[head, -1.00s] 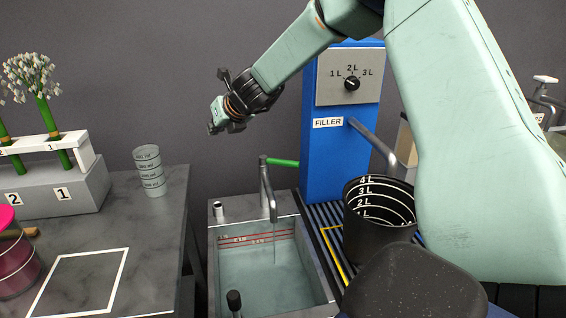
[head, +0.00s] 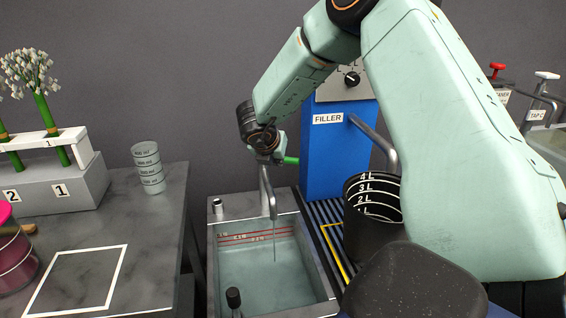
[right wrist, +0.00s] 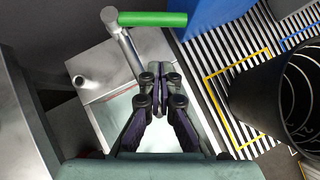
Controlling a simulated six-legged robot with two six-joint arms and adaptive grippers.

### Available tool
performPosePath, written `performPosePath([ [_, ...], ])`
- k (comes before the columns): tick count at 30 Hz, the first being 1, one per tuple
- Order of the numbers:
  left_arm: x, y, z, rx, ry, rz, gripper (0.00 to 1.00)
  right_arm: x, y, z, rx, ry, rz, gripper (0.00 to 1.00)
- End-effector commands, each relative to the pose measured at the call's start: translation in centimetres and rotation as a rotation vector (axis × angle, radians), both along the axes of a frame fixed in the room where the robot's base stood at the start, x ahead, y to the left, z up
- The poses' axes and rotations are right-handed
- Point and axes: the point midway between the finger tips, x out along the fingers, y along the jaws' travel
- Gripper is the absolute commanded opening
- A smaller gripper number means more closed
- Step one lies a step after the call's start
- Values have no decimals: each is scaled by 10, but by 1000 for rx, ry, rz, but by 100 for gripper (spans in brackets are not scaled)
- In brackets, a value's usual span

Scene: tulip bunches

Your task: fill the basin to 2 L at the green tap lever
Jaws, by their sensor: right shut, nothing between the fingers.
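The green tap lever (head: 291,160) points right from the top of the metal tap (head: 267,192); it also shows in the right wrist view (right wrist: 152,19). The grey basin (head: 325,285) below holds water (head: 262,275). Several red level lines (head: 255,237) are on its back wall, with labels too small to read surely. A thin pale line hangs below the spout, probably a trickle. My right gripper (head: 268,158) is beside the tap head, overlapping part of the lever in the head view. Its fingers (right wrist: 158,90) are shut and empty, apart from the lever. My left gripper is out of view.
A blue FILLER post (head: 334,170) with a dial stands right of the tap. A black bucket (head: 372,215) sits on the slatted rack (head: 312,205). At left, a table (head: 150,235) carries a clear measuring cup (head: 148,168) and a flower rack (head: 60,185).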

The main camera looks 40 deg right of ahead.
Motion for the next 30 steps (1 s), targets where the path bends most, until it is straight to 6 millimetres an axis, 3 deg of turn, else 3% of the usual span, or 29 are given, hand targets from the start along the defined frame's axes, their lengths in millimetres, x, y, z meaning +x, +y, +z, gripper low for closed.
performPosePath([
  [7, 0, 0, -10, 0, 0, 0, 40, 16, -27, -38, -1, 0, -1, 0],
  [16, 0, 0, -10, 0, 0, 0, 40, 32, -54, -40, 0, -2, -1, 0],
  [30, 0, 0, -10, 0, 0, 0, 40, 35, -58, -40, 1, -1, 3, 0],
])
